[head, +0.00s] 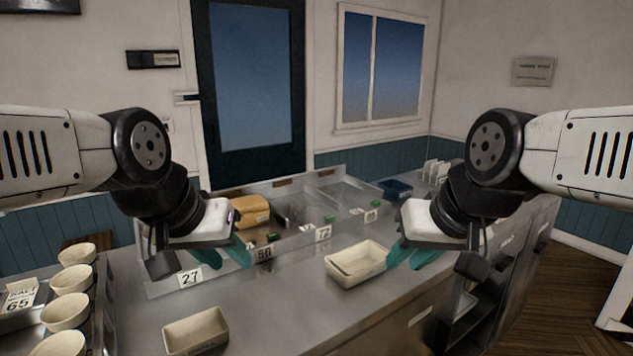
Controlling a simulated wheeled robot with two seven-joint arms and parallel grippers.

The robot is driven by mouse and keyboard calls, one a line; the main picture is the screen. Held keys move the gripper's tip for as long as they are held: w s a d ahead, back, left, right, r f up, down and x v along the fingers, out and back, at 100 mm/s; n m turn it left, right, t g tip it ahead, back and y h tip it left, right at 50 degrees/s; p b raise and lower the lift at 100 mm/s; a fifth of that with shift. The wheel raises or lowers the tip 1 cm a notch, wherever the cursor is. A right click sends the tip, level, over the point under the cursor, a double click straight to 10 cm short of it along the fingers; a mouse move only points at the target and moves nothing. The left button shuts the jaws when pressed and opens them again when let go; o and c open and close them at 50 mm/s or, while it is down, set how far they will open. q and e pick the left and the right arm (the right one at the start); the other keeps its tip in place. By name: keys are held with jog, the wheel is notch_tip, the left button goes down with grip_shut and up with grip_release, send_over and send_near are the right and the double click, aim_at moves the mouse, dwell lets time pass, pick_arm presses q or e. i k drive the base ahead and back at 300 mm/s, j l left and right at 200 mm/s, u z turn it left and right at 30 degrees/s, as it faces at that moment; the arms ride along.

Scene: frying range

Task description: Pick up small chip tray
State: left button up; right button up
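A small cream rectangular tray (195,333) sits alone on the steel counter at the front, left of centre. Two larger-looking cream trays (357,265), one nested in the other, sit on the counter right of centre. My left gripper (238,254) has teal fingers and hangs above the counter, behind and above the lone tray. Its fingers overlap in view, so I cannot see the gap between them. My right gripper (405,257) hangs just right of the nested trays in view. Its two teal fingers look apart, with nothing between them.
Behind the counter front is a steel chip bin (290,215) with number tags and a tan block (249,210). Several cream bowls (66,311) stand in a rack at the left. A blue container (396,188) is at the back right. The counter between the trays is clear.

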aim_at(195, 334)
jog(key=l, duration=0.35)
jog(key=k+l+u, duration=0.1)
jog(key=l, duration=0.3)
jog(key=u, duration=1.4)
